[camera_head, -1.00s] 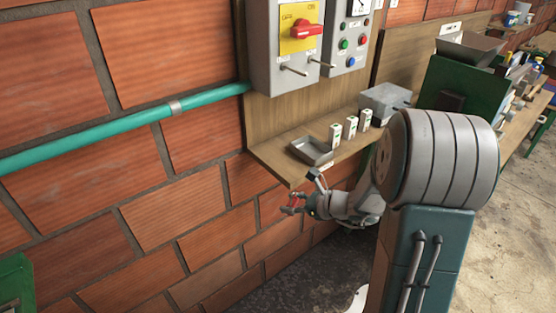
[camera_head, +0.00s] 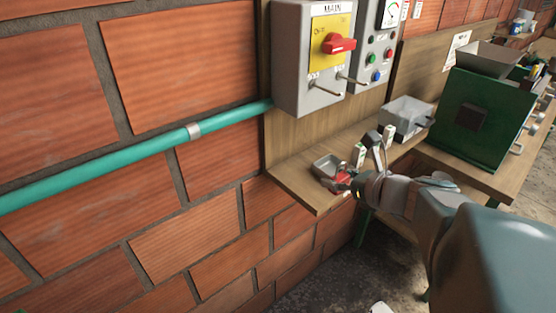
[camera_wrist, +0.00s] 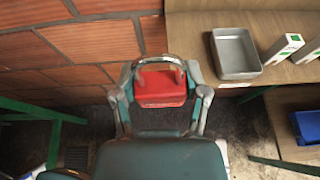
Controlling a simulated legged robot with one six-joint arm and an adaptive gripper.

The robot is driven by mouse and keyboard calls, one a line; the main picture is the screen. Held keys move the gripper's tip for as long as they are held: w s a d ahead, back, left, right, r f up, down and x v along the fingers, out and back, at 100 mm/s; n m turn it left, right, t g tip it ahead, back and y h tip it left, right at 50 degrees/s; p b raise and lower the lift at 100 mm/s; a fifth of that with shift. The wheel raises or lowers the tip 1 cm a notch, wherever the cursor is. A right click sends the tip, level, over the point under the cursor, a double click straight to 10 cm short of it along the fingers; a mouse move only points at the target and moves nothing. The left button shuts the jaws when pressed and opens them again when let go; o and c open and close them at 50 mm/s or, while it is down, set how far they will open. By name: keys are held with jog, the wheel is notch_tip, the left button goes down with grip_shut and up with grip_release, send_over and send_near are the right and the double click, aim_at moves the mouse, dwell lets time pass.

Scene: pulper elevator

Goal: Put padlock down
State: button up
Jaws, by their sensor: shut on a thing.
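A red padlock (camera_head: 341,183) with a metal shackle is held in my gripper (camera_head: 347,181), near the front edge of the wooden shelf (camera_head: 300,190). In the wrist view the padlock (camera_wrist: 160,90) sits between the two fingers of my gripper (camera_wrist: 160,80), which are shut on it, one on each side. It is in front of the shelf edge in that view. A small grey metal tray (camera_head: 325,165) lies on the shelf just behind the padlock in the head view. The tray (camera_wrist: 236,55) is right of the padlock in the wrist view.
Small white boxes (camera_wrist: 284,48) stand right of the tray. A grey open box (camera_head: 406,116) and a green machine (camera_head: 480,120) are farther right. A grey switch box with a red handle (camera_head: 338,45) hangs above the shelf. A blue container (camera_wrist: 307,128) shows at the right.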

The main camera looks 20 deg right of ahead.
jog(key=w+d+f, duration=0.2)
jog(key=w+f, duration=0.2)
jog(key=w, duration=0.4)
send_over(312, 189)
jog(key=f, duration=0.5)
jog(key=shift+s+a, duration=0.25)
jog(key=shift+s, duration=0.15)
jog(key=shift+w+d+f, duration=0.15)
jog(key=shift+w+f, duration=0.25)
jog(key=shift+f, duration=1.6)
jog(key=o, duration=1.2)
jog(key=shift+f, duration=0.1)
